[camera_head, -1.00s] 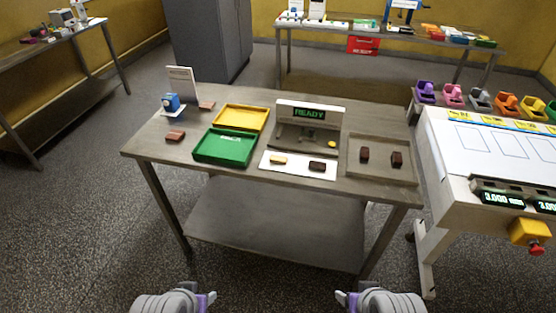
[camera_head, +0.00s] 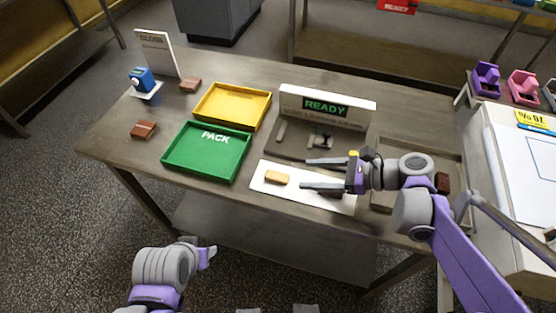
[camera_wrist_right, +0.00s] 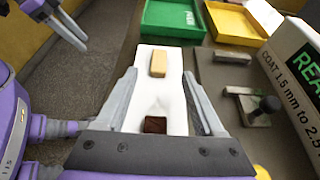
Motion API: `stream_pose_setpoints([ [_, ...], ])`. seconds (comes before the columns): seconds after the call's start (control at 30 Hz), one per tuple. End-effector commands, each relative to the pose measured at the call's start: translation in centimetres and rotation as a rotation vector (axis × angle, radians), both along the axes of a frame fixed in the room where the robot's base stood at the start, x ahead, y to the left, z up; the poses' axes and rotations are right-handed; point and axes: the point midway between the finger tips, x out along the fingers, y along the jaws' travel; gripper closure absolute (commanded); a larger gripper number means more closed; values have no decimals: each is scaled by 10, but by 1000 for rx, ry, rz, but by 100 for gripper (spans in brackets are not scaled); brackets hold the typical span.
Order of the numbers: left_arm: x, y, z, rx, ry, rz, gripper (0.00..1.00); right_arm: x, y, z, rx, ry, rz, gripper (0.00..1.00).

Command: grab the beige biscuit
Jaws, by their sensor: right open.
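The beige biscuit (camera_head: 277,177) lies flat on the left part of a white mat (camera_head: 262,187) on the steel table. In the right wrist view the biscuit (camera_wrist_right: 158,64) shows just ahead of the fingertips, in line with the gap between them. My right gripper (camera_head: 304,173) is open and empty, its fingers pointing left over the mat, to the right of the biscuit and apart from it. A dark brown biscuit (camera_wrist_right: 155,125) shows between the fingers in the wrist view; the gripper hides it in the head view. My left gripper (camera_head: 210,254) is low, in front of the table; its jaw opening is unclear.
A green tray marked PACK (camera_head: 163,160) and a yellow tray (camera_head: 199,112) stand left of the mat. A device reading READY (camera_head: 325,107) stands behind it. A grey tray (camera_head: 459,160) is partly hidden behind my right arm. Brown blocks (camera_head: 144,130) lie at the table's left.

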Motion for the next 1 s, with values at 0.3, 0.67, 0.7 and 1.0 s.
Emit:
stream_pose_setpoints([
  [0.3,-1,0,-2,0,1,0,50,13,41,-17,8,6,1,30],
  [0.67,-1,0,-3,0,1,0,50,29,73,-33,6,4,1,30],
  [0.7,-1,0,-4,0,1,0,50,31,78,-35,6,5,2,30],
  [1.0,-1,0,-4,0,1,0,50,35,91,-41,5,3,-2,30],
])
